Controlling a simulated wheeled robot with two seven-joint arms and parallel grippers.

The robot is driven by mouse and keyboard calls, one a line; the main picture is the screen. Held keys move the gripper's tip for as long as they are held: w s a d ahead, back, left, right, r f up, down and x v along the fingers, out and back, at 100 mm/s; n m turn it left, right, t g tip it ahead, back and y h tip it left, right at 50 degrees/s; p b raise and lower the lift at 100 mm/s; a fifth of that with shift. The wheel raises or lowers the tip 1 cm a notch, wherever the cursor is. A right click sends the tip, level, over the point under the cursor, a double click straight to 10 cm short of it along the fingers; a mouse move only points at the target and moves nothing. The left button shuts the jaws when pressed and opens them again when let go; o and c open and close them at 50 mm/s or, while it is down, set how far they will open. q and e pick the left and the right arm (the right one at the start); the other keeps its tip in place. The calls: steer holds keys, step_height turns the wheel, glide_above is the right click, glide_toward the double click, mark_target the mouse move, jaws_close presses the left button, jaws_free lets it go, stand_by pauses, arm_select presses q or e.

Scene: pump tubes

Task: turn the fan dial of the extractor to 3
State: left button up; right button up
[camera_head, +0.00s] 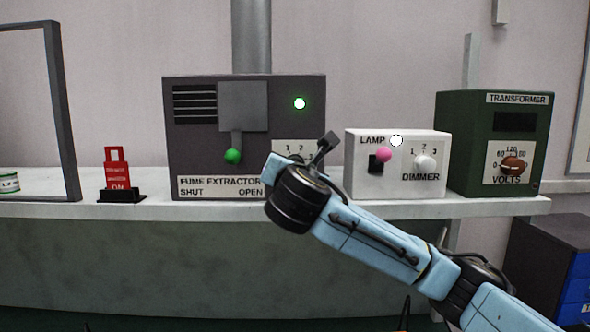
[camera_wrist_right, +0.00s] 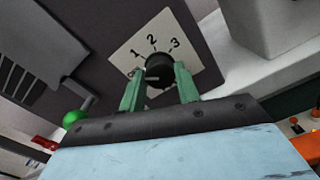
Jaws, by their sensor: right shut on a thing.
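The fume extractor (camera_head: 190,140) is a dark grey box on the shelf. Its fan dial (camera_wrist_right: 158,68) is a black knob on a white plate (camera_wrist_right: 124,62) marked 1, 2 and 3. My right gripper (camera_wrist_right: 160,88) has its green fingers on either side of the dial, shut on it. A pale mark shows on the knob, but I cannot tell surely which number it points to. In the head view my right arm hides the dial and the fingers; the top of the plate (camera_head: 292,146) shows. My left gripper is not in view.
Close on the right stand the white lamp dimmer box (camera_head: 397,180) and the green transformer (camera_head: 470,150). A red switch (camera_head: 116,170) stands left on the shelf.

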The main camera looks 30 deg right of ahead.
steer(key=m+b, duration=0.3)
steer(key=m, duration=2.1)
steer(key=shift+m, duration=0.4)
steer(key=o, duration=1)
steer(key=b+v, duration=0.3)
steer(key=v, duration=1)
steer(key=shift+s, duration=0.2)
